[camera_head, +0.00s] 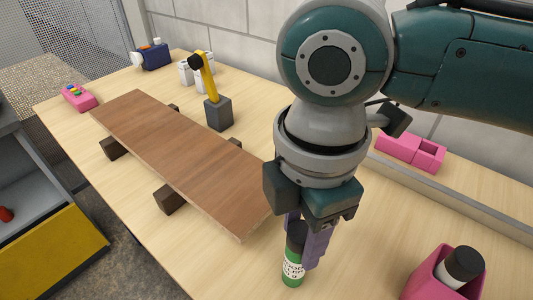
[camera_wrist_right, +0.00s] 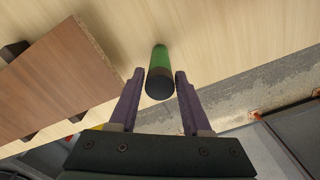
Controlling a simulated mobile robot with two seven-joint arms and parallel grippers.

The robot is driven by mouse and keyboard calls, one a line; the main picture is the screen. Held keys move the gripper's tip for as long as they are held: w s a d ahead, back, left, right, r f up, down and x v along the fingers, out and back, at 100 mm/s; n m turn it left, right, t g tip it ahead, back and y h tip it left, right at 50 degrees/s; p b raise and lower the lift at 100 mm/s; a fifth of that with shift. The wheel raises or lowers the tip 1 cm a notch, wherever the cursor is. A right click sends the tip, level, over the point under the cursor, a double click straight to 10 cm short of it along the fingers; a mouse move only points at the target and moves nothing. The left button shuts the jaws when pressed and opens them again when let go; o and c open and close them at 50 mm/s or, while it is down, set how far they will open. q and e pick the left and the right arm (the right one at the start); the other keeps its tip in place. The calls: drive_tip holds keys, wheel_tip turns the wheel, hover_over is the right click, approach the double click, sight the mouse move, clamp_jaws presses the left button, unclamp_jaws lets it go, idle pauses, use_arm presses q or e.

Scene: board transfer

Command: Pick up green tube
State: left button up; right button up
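The green tube (camera_head: 292,272) stands upright on the table. It has a black cap and a white printed label. My right gripper (camera_head: 306,245) points down over it, with purple fingers on either side of the tube. In the right wrist view the green tube (camera_wrist_right: 160,58) lies between the two fingertips of the right gripper (camera_wrist_right: 160,76), with a gap showing on both sides. The right gripper is open. Part of the tube's cap is hidden by a finger in the head view. My left gripper is not in view.
A brown board (camera_head: 180,155) rests on dark blocks left of my right gripper. A pink holder (camera_head: 425,280) with a black-capped tube (camera_head: 461,267) stands at the lower right. A pink box (camera_head: 410,151), a yellow arm-like object (camera_head: 208,80) and white bottles (camera_head: 187,72) stand farther back.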

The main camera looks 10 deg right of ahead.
clamp_jaws()
idle(1.0)
